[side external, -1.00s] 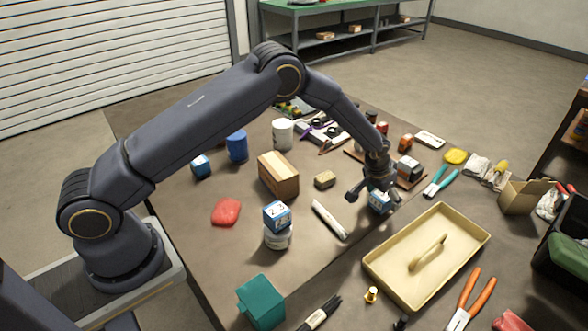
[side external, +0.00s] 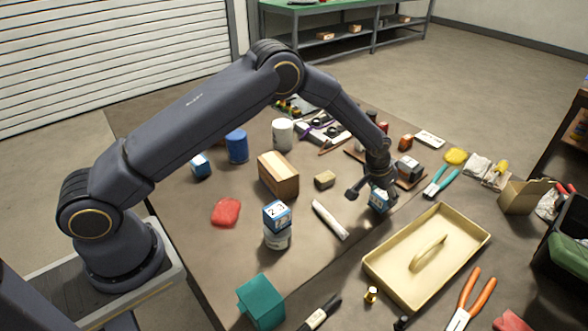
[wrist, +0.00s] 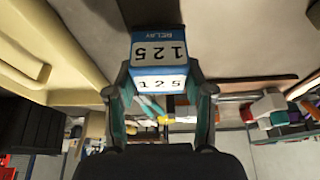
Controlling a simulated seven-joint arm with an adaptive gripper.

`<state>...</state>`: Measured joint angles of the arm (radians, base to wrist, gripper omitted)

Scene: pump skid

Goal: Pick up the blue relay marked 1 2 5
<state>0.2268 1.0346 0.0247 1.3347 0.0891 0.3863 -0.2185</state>
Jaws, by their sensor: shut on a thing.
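The blue and white relay marked 1 2 5 (wrist: 158,52) is between the fingers of my gripper (wrist: 160,90) in the wrist view. Its number shows on two faces, with RELAY on the blue band. In the side external view my gripper (side external: 374,188) is over the table, left of the tan tray, with the relay (side external: 378,203) partly hidden by the fingers. My gripper is shut on it. I cannot tell whether its underside is clear of the table. A similar blue and white block (side external: 277,214) sits on a white jar (side external: 278,238). Another blue block (side external: 200,166) stands at the left.
The tan tray (side external: 375,262) with a handle lies right of my gripper. A white tube (side external: 330,219) lies to its left. A dark boxy part (side external: 408,167) and teal pliers (side external: 440,182) are behind. A cardboard box (side external: 278,175) stands farther left.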

